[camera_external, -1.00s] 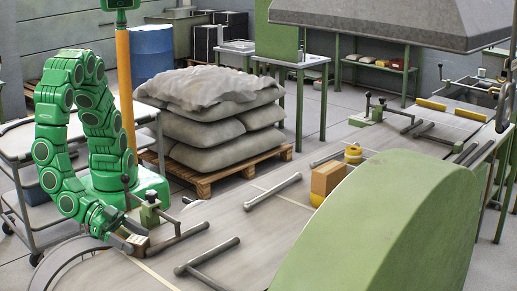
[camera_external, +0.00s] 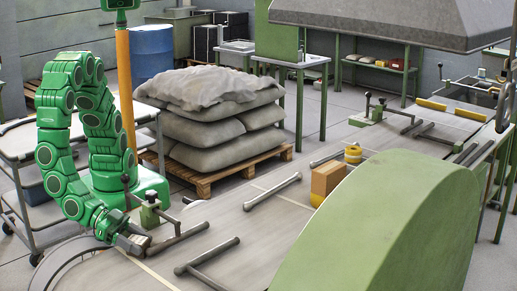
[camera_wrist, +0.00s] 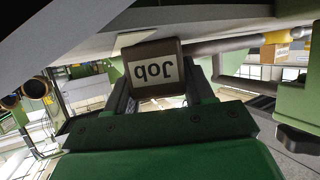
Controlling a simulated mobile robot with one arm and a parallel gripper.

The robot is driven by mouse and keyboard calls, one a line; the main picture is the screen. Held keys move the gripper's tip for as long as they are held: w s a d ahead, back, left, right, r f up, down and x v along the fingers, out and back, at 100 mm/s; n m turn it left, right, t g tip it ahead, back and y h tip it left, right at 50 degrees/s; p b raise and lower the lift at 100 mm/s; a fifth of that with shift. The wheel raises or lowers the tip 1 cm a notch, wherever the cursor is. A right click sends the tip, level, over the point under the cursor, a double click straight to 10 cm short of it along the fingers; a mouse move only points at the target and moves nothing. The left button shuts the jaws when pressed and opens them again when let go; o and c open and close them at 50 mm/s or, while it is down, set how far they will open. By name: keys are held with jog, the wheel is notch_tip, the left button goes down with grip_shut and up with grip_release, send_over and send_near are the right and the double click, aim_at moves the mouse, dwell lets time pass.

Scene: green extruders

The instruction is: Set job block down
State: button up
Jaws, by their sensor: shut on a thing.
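The job block, a dark brown block with a white "Job" label, shows upside down in the wrist view (camera_wrist: 154,70). My gripper (camera_wrist: 160,92) is shut on it, with a finger on each side. In the external view my gripper (camera_external: 133,240) is low over the near left part of the grey work table (camera_external: 225,222). The block is small there and partly hidden by the fingers. I cannot tell whether its underside touches the table.
A green clamp with a handle (camera_external: 150,213) stands right behind my gripper. Grey metal bars (camera_external: 207,256) lie to the right. A cardboard box (camera_external: 326,178) stands farther right by a large green housing (camera_external: 385,225). Stacked sacks (camera_external: 220,115) on a pallet are behind.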

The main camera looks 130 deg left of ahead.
aim_at(137, 239)
jog(key=shift+r, duration=5)
